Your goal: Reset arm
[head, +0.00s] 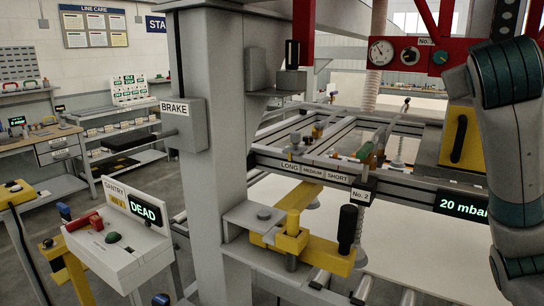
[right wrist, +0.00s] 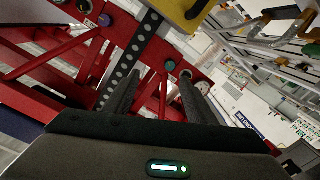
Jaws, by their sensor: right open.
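My right arm hangs at the right edge of the head view, and its gripper lies outside that view. In the right wrist view my right gripper (right wrist: 160,76) is open, with two dark fingers apart and no object held between them. Red framework (right wrist: 40,75) stands beyond the fingers, and I cannot tell the distance. A yellow block with a dark handle (right wrist: 188,14) is at the top of that view. My left gripper is in neither view.
A grey column (head: 205,150) carries a BRAKE box (head: 183,122). The gantry console (head: 120,240) reads DEAD. A yellow clamp with a black handle (head: 347,228) sits before the rail frame. The pressure display (head: 463,204) reads 20 mbar. A red gauge panel (head: 405,53) is above.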

